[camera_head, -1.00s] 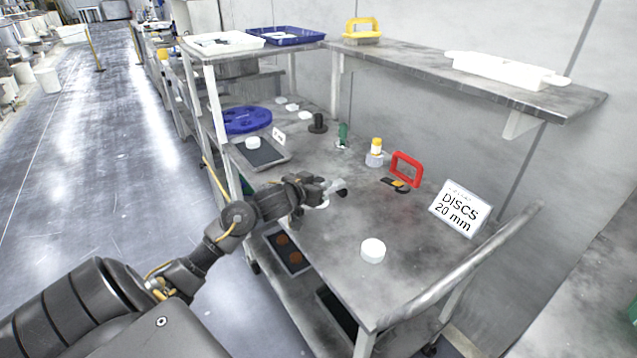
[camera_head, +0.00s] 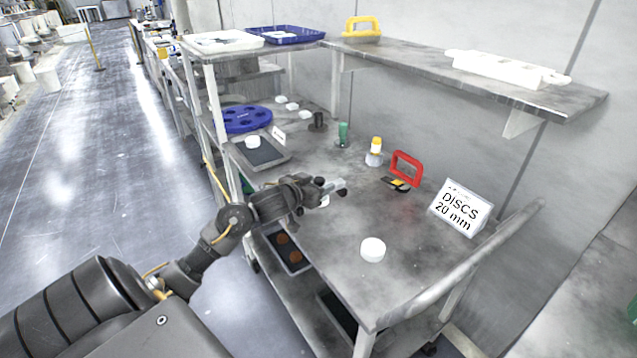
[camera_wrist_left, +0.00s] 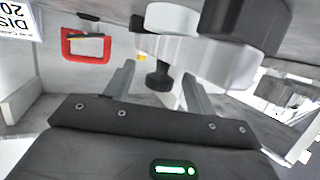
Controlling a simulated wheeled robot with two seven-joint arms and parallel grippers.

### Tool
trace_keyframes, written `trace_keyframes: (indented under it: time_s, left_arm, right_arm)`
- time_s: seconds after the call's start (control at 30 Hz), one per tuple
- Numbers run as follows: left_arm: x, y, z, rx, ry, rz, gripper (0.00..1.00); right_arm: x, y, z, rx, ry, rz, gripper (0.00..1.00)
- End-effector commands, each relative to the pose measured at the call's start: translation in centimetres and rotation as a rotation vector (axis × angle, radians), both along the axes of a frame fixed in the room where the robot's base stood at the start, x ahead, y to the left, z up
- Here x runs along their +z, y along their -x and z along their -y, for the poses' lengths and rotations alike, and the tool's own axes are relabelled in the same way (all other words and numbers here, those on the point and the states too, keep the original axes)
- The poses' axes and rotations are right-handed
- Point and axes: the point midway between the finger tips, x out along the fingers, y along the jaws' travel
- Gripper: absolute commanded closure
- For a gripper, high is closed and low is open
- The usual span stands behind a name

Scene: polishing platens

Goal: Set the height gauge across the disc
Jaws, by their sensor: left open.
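A red rectangular frame (camera_head: 407,168), which looks like the height gauge, stands upright on the grey bench; it also shows upside down in the left wrist view (camera_wrist_left: 66,46). A white disc (camera_head: 372,250) lies alone near the bench's front. My left gripper (camera_head: 341,187) is open over the bench's left side, apart from the red frame. In the left wrist view its two fingers (camera_wrist_left: 158,88) are spread, with a black knob-like thing (camera_wrist_left: 158,75) showing between them. A pale rounded piece (camera_wrist_left: 205,52) is close by, partly hidden; I cannot tell whether it touches. My right gripper is out of view.
A sign reading DISCS 20 mm (camera_head: 460,208) stands at the right. A yellow-capped bottle (camera_head: 375,152), a green item (camera_head: 343,133) and a black post (camera_head: 317,122) stand farther back. A shelf (camera_head: 480,85) overhangs the back.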

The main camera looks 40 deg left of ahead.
Motion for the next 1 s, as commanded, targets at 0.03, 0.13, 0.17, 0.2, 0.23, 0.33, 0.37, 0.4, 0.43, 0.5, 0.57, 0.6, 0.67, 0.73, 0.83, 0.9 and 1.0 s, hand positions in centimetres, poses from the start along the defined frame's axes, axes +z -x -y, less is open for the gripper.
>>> trace_keyframes:
  time_s: [0.03, 0.13, 0.17, 0.2, 0.23, 0.33, 0.37, 0.4, 0.43, 0.5, 0.57, 0.6, 0.67, 0.73, 0.83, 0.9, 1.0]
  left_arm:
    - [0.3, 0.8, 0.1, -0.001, -0.003, 0.000, 0.45]
    - [1.0, 2.8, 0.3, -0.001, -0.004, -0.001, 0.45]
    - [1.2, 3.3, 0.3, -0.001, -0.004, -0.002, 0.45]
    - [1.4, 4.1, 0.4, -0.001, -0.005, -0.002, 0.45]
    - [1.6, 4.7, 0.5, -0.001, -0.004, -0.001, 0.45]
    - [2.2, 6.4, 0.6, -0.001, -0.003, -0.001, 0.45]
    - [2.3, 6.9, 0.7, -0.001, -0.003, -0.001, 0.45]
    - [2.5, 7.5, 0.7, -0.001, -0.003, -0.001, 0.45]
    - [2.5, 7.8, 0.7, -0.001, -0.003, -0.001, 0.45]
    - [2.7, 8.5, 0.8, 0.001, -0.001, 0.000, 0.45]
    - [2.8, 8.9, 0.8, 0.001, -0.001, 0.000, 0.45]
    - [2.9, 9.0, 0.9, 0.001, -0.001, 0.000, 0.45]
    - [2.9, 9.2, 0.9, 0.001, -0.001, 0.000, 0.45]
    - [2.9, 9.2, 0.9, 0.001, -0.001, 0.001, 0.45]
    - [2.9, 9.2, 0.9, 0.001, 0.000, 0.001, 0.45]
    - [2.9, 9.2, 0.9, 0.001, 0.000, 0.001, 0.45]
    - [3.0, 9.2, 0.9, 0.001, 0.000, 0.001, 0.45]
  right_arm:
    - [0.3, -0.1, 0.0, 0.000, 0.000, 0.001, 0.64]
    - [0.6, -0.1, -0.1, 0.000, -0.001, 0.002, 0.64]
    - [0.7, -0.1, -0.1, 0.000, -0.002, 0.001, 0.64]
    - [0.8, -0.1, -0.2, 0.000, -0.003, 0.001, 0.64]
    - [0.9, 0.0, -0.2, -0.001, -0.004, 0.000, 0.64]
    - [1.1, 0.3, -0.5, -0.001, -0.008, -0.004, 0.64]
    - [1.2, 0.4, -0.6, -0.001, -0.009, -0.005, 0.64]
    - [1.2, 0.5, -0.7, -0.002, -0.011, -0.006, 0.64]
    - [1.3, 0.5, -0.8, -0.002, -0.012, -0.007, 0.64]
    - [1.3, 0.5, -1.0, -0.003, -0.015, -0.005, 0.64]
    - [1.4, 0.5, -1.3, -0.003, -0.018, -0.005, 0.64]
    - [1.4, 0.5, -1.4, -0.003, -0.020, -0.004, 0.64]
    - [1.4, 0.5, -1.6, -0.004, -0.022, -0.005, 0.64]
    - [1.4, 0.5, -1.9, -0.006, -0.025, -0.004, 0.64]
    - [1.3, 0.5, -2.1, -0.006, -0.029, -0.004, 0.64]
    - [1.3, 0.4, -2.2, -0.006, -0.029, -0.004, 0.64]
    - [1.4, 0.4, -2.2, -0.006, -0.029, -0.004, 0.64]
